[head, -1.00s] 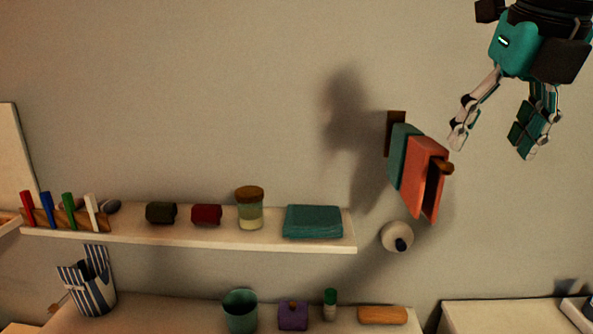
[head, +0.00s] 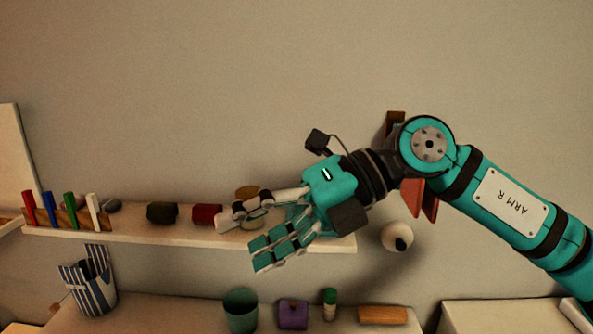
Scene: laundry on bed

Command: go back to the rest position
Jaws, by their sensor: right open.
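My right gripper (head: 243,244) is open and empty in the head view. It reaches in from the right, and its fingers point left and down in front of the shelf (head: 150,233). The fingers partly cover the jar with a brown lid (head: 247,192) and the folded teal cloth (head: 296,212) on that shelf. I cannot tell how far the fingers are from them. My right arm hides most of the hanging cloths; part of the orange one (head: 412,198) shows below the wrist. My left gripper is not in view.
The shelf also holds a dark green roll (head: 161,212), a red roll (head: 207,214) and several upright pens (head: 70,208). Below are a striped bag (head: 90,284), a teal cup (head: 240,310) and a purple box (head: 293,314). The upper wall is clear.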

